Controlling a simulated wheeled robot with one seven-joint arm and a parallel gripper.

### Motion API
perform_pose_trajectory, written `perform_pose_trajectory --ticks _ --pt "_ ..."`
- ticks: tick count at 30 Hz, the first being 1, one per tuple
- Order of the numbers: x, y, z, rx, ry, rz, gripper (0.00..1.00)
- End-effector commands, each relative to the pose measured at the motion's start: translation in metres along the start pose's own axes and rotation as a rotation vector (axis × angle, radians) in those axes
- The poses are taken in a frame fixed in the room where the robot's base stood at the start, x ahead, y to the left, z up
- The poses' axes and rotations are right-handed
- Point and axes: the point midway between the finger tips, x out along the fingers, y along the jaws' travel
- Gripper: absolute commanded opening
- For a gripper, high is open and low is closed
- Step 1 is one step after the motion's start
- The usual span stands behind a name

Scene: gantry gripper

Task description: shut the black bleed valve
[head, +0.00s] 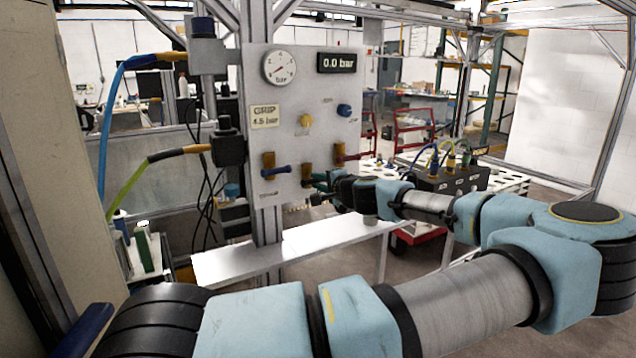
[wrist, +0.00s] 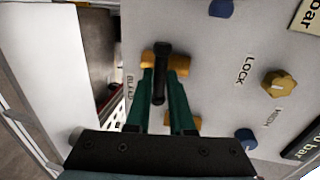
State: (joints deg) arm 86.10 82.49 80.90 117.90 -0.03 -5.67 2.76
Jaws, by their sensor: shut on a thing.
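The black bleed valve handle (wrist: 160,75) shows in the wrist view, in front of its brass body (wrist: 148,59), beside the BLEED label. The handle runs up and down the picture, which looks crosswise to the brass body. My gripper (wrist: 163,82) has its two green fingers on either side of the handle, shut on it. In the head view my gripper (head: 318,180) is at the lower middle of the panel (head: 285,120), over the brass valve body (head: 306,168). It hides the black handle there.
A blue-handled valve (head: 275,170) is left of my gripper and a red-handled valve (head: 350,157) is right. A yellow knob (head: 305,120) and blue knob (head: 344,110) sit above. The gauge (head: 280,68) and display (head: 339,62) top the panel; the display reads 0.0 bar. A white shelf (head: 230,265) lies below.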

Motion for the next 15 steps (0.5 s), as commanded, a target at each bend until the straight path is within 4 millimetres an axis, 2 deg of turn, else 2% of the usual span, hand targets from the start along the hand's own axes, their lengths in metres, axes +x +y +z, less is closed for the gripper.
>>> perform_pose_trajectory --ticks 15 --pt "0.0 0.0018 0.0 0.033 -0.007 0.002 0.0"
